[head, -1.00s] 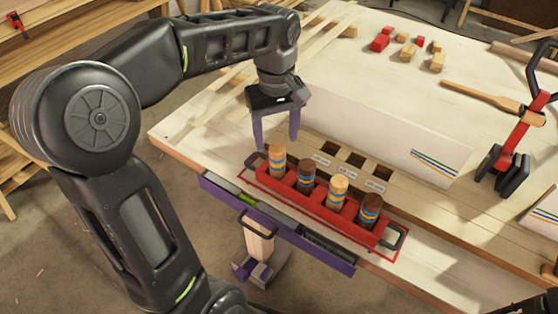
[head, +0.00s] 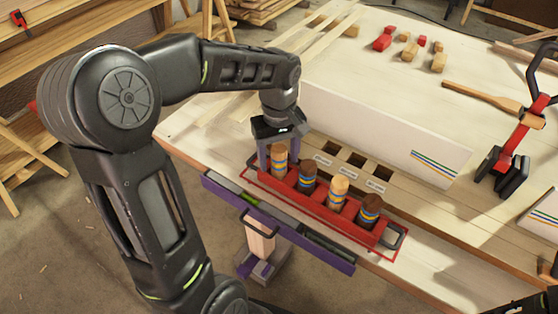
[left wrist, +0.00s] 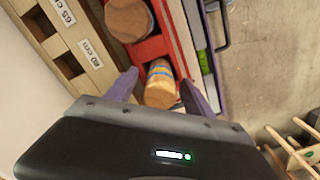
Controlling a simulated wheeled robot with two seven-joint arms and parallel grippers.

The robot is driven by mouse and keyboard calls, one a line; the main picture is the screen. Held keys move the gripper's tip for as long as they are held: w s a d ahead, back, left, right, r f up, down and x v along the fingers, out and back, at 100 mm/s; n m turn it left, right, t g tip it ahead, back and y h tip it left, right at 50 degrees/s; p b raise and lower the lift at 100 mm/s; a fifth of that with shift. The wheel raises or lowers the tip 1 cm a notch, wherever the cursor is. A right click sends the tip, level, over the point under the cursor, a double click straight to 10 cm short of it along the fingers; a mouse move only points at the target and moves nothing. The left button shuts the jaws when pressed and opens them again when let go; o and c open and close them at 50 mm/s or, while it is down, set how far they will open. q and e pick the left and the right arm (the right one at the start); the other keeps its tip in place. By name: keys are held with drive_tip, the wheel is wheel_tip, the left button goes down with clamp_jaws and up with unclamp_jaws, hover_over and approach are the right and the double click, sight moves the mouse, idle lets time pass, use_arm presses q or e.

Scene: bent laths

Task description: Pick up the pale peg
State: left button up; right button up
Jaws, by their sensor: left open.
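A red tray (head: 323,211) holds a row of upright pegs with blue and yellow bands. The palest peg (head: 338,191) stands third from the left. A tan peg (head: 279,162) is at the left end; it also shows in the left wrist view (left wrist: 159,85). A dark brown peg (head: 307,177) stands second and another (head: 370,209) at the right end. My left gripper (head: 278,155) is open, with its purple fingers on either side of the tan left-end peg. In the left wrist view its fingertips (left wrist: 159,80) straddle this peg, with gaps visible. My right gripper does not show.
A board with square holes (head: 357,159) and labels lies behind the tray. A long white panel (head: 380,130) stands behind it. A red clamp (head: 525,130) stands at the right.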

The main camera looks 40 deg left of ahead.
use_arm(q)
drive_tip(key=shift+f, duration=0.2)
drive_tip(key=shift+c, duration=0.2)
clamp_jaws()
idle(0.7)
